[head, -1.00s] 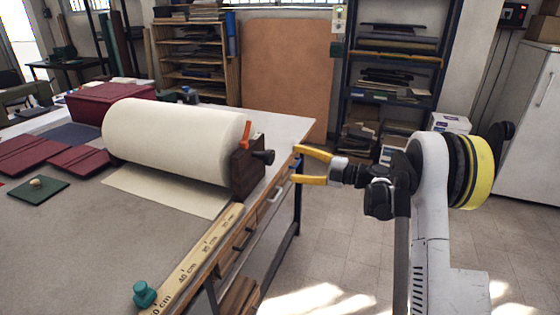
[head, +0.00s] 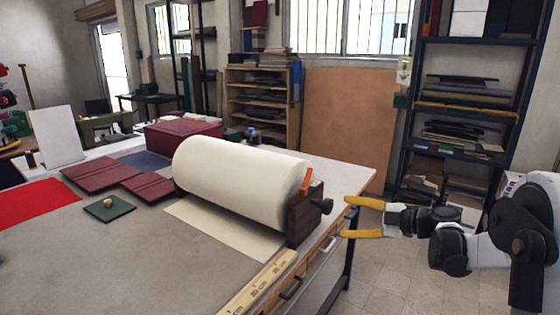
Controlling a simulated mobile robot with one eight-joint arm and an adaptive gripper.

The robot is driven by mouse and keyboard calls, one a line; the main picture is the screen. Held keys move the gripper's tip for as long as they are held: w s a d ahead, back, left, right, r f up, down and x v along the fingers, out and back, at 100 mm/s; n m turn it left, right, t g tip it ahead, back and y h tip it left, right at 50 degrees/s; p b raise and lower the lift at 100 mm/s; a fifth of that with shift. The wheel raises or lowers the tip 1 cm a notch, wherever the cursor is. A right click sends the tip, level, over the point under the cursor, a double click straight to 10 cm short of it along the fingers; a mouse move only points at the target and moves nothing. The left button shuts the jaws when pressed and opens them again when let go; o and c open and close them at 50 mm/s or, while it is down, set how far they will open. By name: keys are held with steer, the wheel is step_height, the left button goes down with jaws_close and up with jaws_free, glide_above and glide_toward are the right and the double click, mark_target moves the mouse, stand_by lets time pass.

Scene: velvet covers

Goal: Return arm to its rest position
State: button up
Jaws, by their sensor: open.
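My gripper (head: 350,217) has two yellow fingers spread apart, with nothing between them. It points left, just off the right end of the work table (head: 345,178), at about the height of the tabletop. My arm (head: 490,240) reaches in from the right edge of the head view, bent, over the floor beside the table. A large cream roll (head: 240,183) in a dark wooden holder (head: 304,215) with an orange lever lies on the table, left of my gripper.
A wooden ruler (head: 260,285) runs along the table's front edge. Maroon covers (head: 100,173), a green square (head: 109,208) and a maroon box (head: 180,138) lie on the table. Shelves (head: 415,95) stand behind my arm. Floor (head: 385,292) right of the table is clear.

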steer(key=s+a+r+m+g+h, duration=0.1)
steer(key=s+a+m+h, duration=0.3)
steer(key=s, duration=0.5)
steer(key=s+a+r+m+g+h, duration=0.1)
steer(key=s+a+m+g+h, duration=0.15)
steer(key=s+m, duration=0.5)
steer(key=s+d+f+m+h, duration=0.1)
steer(key=s+m, duration=0.3)
steer(key=s, duration=0.5)
steer(key=s+d+f+m+t+h, duration=0.1)
steer(key=s+d+f+m+h, duration=0.1)
steer(key=s, duration=0.7)
steer(key=f+m+h, duration=0.1)
steer(key=m+h, duration=0.1)
steer(key=m, duration=0.1)
steer(key=shift+d+f+h, duration=0.3)
steer(key=shift+f+h, duration=0.05)
steer(key=shift+f, duration=0.05)
steer(key=shift+m+t, duration=0.25)
